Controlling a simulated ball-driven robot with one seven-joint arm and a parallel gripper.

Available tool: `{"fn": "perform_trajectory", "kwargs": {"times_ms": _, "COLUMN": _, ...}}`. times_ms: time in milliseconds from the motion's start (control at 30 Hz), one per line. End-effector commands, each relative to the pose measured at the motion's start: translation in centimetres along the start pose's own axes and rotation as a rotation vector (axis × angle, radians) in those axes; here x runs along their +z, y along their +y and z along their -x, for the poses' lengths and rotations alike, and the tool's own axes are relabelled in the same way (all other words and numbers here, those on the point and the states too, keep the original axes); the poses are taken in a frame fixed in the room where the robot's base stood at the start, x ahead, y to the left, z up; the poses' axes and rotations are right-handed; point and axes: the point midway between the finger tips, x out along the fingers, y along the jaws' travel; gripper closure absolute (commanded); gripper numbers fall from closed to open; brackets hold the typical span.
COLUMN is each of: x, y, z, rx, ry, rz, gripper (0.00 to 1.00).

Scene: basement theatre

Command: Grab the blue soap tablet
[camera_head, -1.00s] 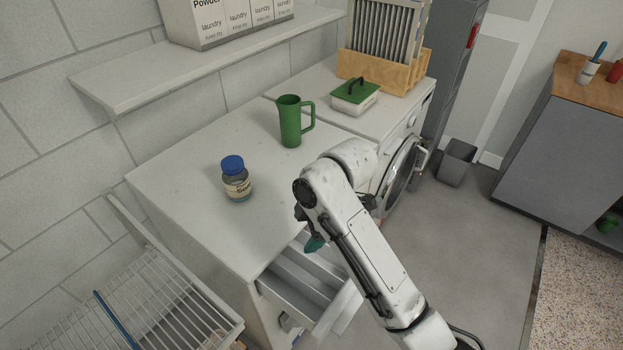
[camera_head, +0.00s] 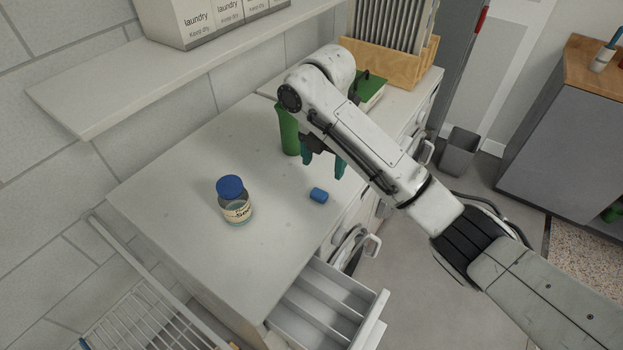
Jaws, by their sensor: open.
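The blue soap tablet (camera_head: 319,195) lies on the white top of the machine (camera_head: 190,170), near its front edge. My gripper (camera_head: 324,168) is open, with teal fingertips pointing down. In the picture it is just above and behind the tablet, with nothing seen between its fingers. I cannot tell the exact height of the fingertips over the top.
A jar with a blue lid (camera_head: 234,202) stands left of the tablet. A green jug (camera_head: 288,130) stands behind my gripper, partly hidden by my arm. An open empty drawer (camera_head: 325,305) juts out below the front edge. A shelf (camera_head: 100,105) overhangs the back.

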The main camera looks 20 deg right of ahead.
Motion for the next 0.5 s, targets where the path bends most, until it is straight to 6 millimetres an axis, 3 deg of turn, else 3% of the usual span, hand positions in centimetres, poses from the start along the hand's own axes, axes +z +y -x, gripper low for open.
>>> {"fn": "perform_trajectory", "kwargs": {"times_ms": 133, "x": 0.1, "y": -0.1, "z": -0.6, "rx": -0.007, "ry": 0.000, "rz": 0.007, "gripper": 0.26}}
{"fn": "perform_trajectory", "kwargs": {"times_ms": 500, "x": 0.1, "y": -0.1, "z": -5.3, "rx": -0.006, "ry": -0.001, "rz": 0.005, "gripper": 0.26}}
